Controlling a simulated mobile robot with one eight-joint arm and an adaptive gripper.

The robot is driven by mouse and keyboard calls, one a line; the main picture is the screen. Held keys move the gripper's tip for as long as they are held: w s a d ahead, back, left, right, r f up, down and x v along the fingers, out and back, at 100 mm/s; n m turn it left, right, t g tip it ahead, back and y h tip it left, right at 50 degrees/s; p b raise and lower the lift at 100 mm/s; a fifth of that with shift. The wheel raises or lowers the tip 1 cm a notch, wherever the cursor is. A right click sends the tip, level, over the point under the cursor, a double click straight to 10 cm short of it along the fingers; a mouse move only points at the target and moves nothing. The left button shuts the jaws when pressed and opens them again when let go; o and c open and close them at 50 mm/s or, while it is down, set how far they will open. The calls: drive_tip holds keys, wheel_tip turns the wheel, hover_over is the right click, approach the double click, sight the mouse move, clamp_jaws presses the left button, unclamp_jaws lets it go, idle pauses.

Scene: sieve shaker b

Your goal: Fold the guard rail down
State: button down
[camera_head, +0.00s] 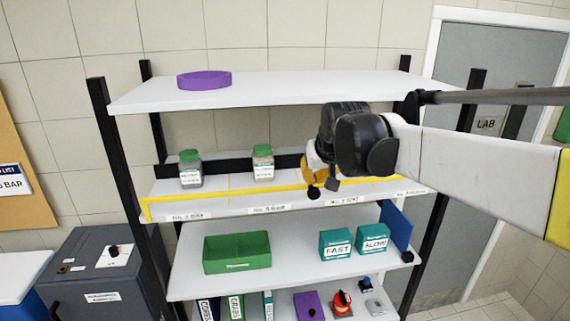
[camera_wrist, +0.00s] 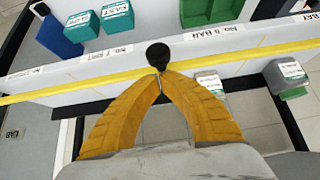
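The yellow guard rail (camera_head: 262,190) runs along the front of the middle shelf (camera_head: 215,213), in front of the jars, with a short yellow post at its left end. It also crosses the wrist view (camera_wrist: 80,81) from side to side. A round black knob (camera_wrist: 158,54) sits at the rail and shows just below my gripper in the head view (camera_head: 313,192). My gripper (camera_wrist: 160,74) has its yellow fingertips together right at the knob, apparently closed around its stem. The knob hides the very tips, and my wrist covers the rail's right part in the head view.
Two green-lidded jars (camera_head: 190,169) (camera_head: 263,163) stand behind the rail. A purple ring (camera_head: 204,80) lies on the top shelf. Below are a green bin (camera_head: 237,253), teal boxes (camera_head: 336,242) (camera_head: 372,239) and a blue panel (camera_head: 396,226). Black uprights (camera_head: 124,180) flank the shelves.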

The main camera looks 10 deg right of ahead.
drive_tip(key=shift+x, duration=1.1)
drive_tip(key=shift+s+f, duration=0.1)
